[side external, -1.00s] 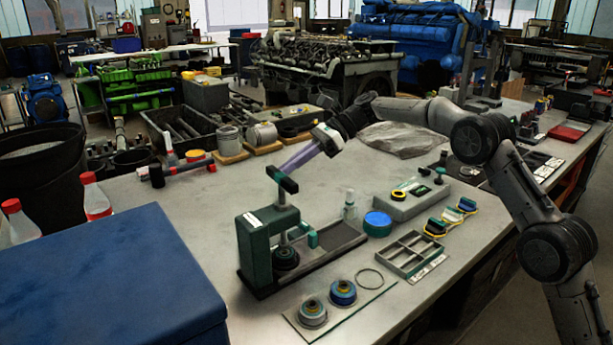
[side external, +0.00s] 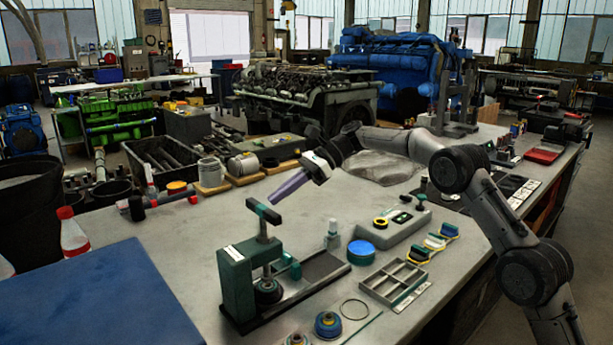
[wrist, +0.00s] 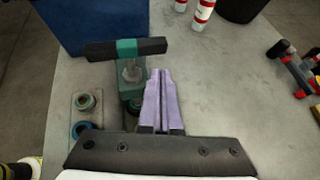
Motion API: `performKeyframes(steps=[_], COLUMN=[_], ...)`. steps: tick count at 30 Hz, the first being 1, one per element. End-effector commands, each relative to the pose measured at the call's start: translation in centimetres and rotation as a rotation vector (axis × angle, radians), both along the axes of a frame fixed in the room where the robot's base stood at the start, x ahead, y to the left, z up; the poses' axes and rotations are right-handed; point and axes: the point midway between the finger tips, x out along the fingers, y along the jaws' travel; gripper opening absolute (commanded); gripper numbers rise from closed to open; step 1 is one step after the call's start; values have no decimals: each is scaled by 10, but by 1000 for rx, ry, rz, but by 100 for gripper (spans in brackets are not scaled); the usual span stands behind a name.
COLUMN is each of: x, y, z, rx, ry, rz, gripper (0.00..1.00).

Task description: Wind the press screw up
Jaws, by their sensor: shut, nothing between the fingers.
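The press (side external: 237,284) is a green frame on a dark base at the bench's near left. Its screw (side external: 262,238) stands upright, topped by a dark crossbar handle (side external: 262,212) with a teal hub. The handle also shows in the wrist view (wrist: 153,46), lying nearly level across the picture. My gripper (side external: 272,201) has purple fingers, shut and empty, pointing down-left close to the handle's right half. In the wrist view the fingertips (wrist: 160,71) are just below the bar's right half, right of the hub. I cannot tell whether they touch it.
A blue box (side external: 90,305) fills the near left corner. Right of the press are a small bottle (side external: 332,236), a blue round tin (side external: 361,251), a grey divided tray (side external: 394,284) and a grey case (side external: 402,229). Bare bench lies behind the press.

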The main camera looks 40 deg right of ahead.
Motion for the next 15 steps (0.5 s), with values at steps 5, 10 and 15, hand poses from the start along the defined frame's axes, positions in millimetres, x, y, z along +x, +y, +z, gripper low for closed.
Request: performKeyframes(steps=[5, 10, 15], x=[1, 1, 1], y=[-39, -69, -87], z=[13, 30, 41], rx=[-3, -1, -1], ry=[-6, -4, -3], rz=[-5, -2, -2], gripper=[0, 0, 0])
